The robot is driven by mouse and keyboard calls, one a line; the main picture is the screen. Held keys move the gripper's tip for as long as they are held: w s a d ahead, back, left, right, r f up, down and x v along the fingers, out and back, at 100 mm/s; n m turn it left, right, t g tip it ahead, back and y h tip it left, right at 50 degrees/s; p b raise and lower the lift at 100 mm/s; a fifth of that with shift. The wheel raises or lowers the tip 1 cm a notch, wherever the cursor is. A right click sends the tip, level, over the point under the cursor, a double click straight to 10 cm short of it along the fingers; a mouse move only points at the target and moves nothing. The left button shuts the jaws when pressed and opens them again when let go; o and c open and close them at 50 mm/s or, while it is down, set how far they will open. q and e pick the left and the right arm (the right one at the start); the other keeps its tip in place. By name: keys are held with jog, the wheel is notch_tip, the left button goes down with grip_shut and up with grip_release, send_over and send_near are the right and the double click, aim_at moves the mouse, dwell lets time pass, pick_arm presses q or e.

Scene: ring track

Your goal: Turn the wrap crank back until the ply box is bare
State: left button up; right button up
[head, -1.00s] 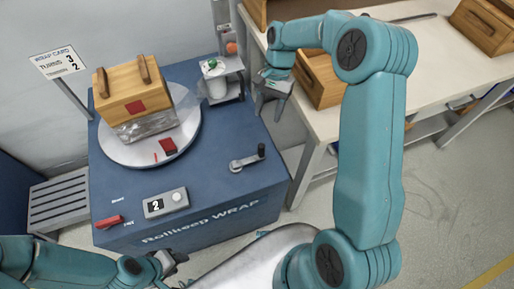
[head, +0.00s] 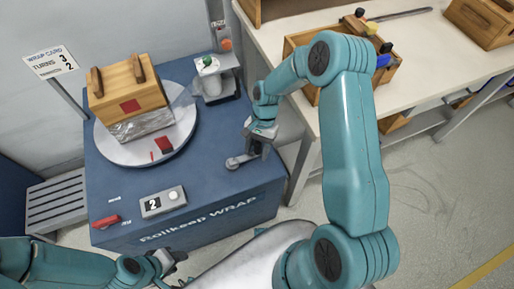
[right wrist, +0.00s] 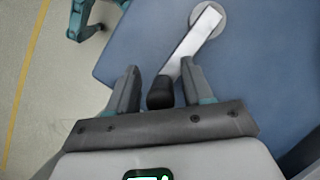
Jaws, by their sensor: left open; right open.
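The ply box (head: 129,88) stands on the pale turntable (head: 174,141), its lower part wrapped in clear film (head: 140,125). A film strand runs from the box toward the roll post. The wrap crank (head: 236,162) is at the right front of the blue machine. In the right wrist view, the crank's arm (right wrist: 193,43) runs to a black handle (right wrist: 160,93). My right gripper (head: 258,148) is open, and the handle lies between its fingers (right wrist: 160,88); contact is unclear. My left gripper (head: 178,262) is open and empty in front of the machine.
The counter (head: 152,202) reads 2. The wrap card (head: 52,62) shows turns 3 and 2. A red lever (head: 104,222) sits at the machine's front left. The film roll post (head: 210,75) stands behind. A bench (head: 420,60) with wooden boxes is at the right.

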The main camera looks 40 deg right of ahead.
grip_shut()
jog(key=shift+w+n, duration=0.35)
jog(key=shift+n, duration=0.05)
jog(key=shift+w+d+n+g+h+b, duration=0.15)
jog(key=shift+w+n+g+h+b, duration=0.2)
jog(key=shift+w+n+b, duration=0.55)
jog(key=w+n+b, duration=0.1)
jog(key=n, duration=0.1)
jog(key=w+n+g+h+b, duration=0.1)
jog(key=shift+w+a+f+n, duration=0.1)
jog(key=shift+w+a+n, duration=0.1)
jog(key=shift+w+n, duration=0.15)
jog(key=w+n, duration=0.1)
jog(key=w+a+n+h+b, duration=0.1)
jog(key=n, duration=0.1)
jog(key=shift+g, duration=0.25)
jog(key=shift+w+a+n+h+b, duration=0.3)
jog(key=shift+w+a+n+h, duration=0.1)
jog(key=shift+n, duration=0.45)
jog(key=shift+w+a+n+h+b, duration=0.25)
jog(key=shift+n+h, duration=0.1)
jog(key=shift+n, duration=0.45)
